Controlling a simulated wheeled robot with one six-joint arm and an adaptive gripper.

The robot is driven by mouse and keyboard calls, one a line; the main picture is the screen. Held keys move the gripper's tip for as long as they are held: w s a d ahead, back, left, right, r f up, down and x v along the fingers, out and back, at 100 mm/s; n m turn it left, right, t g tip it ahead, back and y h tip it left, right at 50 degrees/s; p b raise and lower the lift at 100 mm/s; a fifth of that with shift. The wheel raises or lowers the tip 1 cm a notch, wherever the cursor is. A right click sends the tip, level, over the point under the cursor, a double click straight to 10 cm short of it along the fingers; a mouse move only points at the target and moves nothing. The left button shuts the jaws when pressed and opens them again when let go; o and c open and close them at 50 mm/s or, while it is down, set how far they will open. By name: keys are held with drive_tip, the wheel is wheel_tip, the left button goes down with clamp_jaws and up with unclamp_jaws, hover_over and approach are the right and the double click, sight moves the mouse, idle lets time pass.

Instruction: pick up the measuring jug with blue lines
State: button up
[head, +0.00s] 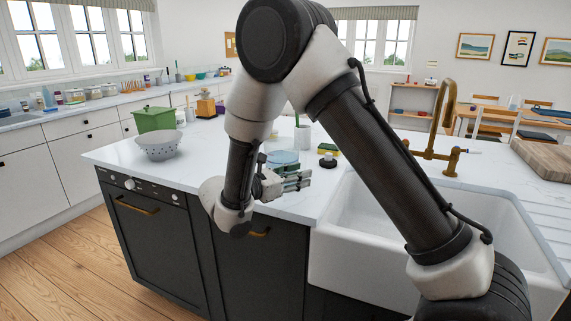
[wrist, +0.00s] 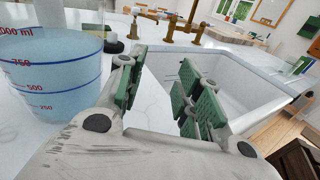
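The measuring jug (wrist: 58,85) is a clear, bluish vessel with blue lines and red numbers. It stands upright on the white counter at the left of the wrist view, partly cut off by the frame edge. In the head view the jug (head: 283,157) shows as a small pale blue shape just behind my gripper (head: 296,181). In the wrist view my gripper (wrist: 160,88) has its green-padded fingers spread, with nothing between them. The jug is to the left of the left finger, outside the gap. I cannot tell whether they touch.
The white sink (head: 360,215) with a brass tap (head: 440,150) lies to the right. A white mug (head: 303,137) and a sponge with a dark round item (head: 328,152) stand behind the jug. A colander (head: 158,146) and green bin (head: 154,119) stand further left, with clear counter between.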

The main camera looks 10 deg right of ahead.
drive_tip(key=a+f+n+t, duration=0.1)
drive_tip(key=w+a+f+t, duration=0.1)
drive_tip(key=a, duration=0.1)
drive_tip(key=shift+w+n, duration=0.1)
drive_tip(key=shift+n, duration=0.3)
drive_tip(key=shift+w+d+f, duration=0.1)
drive_tip(key=shift+w, duration=0.15)
drive_tip(key=x, duration=0.7)
drive_tip(key=shift+w+f, duration=0.1)
drive_tip(key=shift+w, duration=0.05)
clamp_jaws()
